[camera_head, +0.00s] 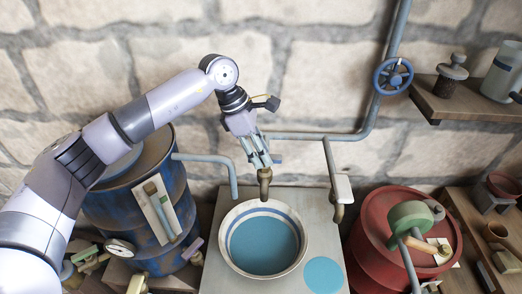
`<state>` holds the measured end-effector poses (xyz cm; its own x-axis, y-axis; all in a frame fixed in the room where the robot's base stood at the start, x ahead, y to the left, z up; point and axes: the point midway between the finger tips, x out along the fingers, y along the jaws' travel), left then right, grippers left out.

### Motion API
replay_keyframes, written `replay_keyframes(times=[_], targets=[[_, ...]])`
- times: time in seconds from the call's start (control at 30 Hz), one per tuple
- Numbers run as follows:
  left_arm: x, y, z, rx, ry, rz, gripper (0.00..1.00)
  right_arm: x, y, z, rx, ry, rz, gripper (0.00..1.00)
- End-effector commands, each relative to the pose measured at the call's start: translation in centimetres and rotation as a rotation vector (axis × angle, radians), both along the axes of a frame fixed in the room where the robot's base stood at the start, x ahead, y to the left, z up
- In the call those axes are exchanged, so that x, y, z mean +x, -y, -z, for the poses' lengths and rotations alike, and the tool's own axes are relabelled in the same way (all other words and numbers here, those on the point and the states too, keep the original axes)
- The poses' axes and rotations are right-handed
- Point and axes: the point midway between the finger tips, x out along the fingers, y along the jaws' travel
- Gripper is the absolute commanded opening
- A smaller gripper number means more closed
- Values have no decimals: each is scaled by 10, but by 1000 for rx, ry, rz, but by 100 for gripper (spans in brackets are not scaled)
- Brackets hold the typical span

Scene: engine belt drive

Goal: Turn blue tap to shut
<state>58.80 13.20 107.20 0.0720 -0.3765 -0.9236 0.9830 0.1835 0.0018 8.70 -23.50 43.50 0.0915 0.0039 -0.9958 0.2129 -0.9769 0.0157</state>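My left gripper (260,160) reaches down from the upper left to a brass tap (265,184) above the bowl. A small blue piece (278,159), which looks like the tap's handle, shows just right of the fingertips. The fingers cover the top of the tap, so I cannot tell whether they touch or grip the handle. A bowl with blue contents (262,246) stands under the spout. No stream of water is clearly visible. My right gripper is not in view.
A blue valve wheel (392,76) sits on the wall pipe (368,112). A second spout (338,212) hangs to the right. A blue barrel (120,215) stands left, a red barrel (372,252) right. A wooden shelf (470,102) is at the upper right.

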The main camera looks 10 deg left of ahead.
Motion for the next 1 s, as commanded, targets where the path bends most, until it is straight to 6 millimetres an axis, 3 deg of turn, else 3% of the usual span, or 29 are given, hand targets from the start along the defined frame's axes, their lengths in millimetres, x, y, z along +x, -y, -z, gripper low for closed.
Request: replay_keyframes(times=[0.37,0.8,1.0], targets=[[0,-3,-6,0,0,-1,38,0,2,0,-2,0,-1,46],[-6,-35,-85,-1,3,-2,38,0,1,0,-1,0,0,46],[-8,-44,-106,0,0,-1,38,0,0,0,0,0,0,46]])
